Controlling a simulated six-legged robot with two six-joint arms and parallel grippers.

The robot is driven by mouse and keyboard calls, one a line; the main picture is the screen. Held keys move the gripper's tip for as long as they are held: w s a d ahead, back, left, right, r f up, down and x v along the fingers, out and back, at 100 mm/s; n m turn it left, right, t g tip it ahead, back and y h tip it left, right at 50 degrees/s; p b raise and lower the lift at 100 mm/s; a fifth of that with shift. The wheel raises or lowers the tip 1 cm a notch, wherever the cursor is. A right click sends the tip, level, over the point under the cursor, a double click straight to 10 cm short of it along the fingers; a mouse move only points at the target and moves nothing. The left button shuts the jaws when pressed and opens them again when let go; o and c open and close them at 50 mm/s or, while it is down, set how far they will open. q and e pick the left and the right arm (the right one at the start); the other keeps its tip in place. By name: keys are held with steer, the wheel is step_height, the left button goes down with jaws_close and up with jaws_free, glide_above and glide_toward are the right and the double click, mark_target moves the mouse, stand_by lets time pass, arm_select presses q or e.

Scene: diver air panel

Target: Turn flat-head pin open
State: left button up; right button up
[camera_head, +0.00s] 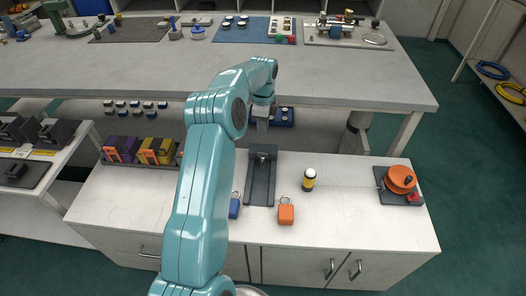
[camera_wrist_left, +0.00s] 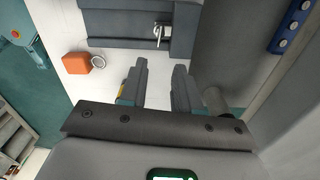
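The flat-head pin (camera_head: 263,156) is a small metallic part at the upper part of a dark grey panel (camera_head: 260,188) on the white cabinet top. In the left wrist view, the pin (camera_wrist_left: 161,32) shows as a bright metal piece with a short bar on the grey panel (camera_wrist_left: 110,32). My left gripper (camera_wrist_left: 158,88) is open, with a clear gap between its fingers and nothing in it. The fingers are apart from the pin in that view. In the head view, my left gripper (camera_head: 262,122) hangs behind the pin, its fingertips small and unclear. My right gripper is not seen.
On the cabinet top stand a yellow-and-black cylinder (camera_head: 309,180), an orange tag (camera_head: 286,214), a blue tag (camera_head: 234,208) and an orange reel (camera_head: 400,180). A long grey workbench (camera_head: 350,75) lies behind. The cabinet top between cylinder and reel is clear.

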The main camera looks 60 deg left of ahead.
mark_target(262, 153)
arm_select(q)
step_height(262, 153, down, 12)
steer(key=shift+s+a+f, duration=0.1)
steer(key=shift+s+f, duration=0.05)
steer(key=shift+f, duration=0.05)
jaws_close()
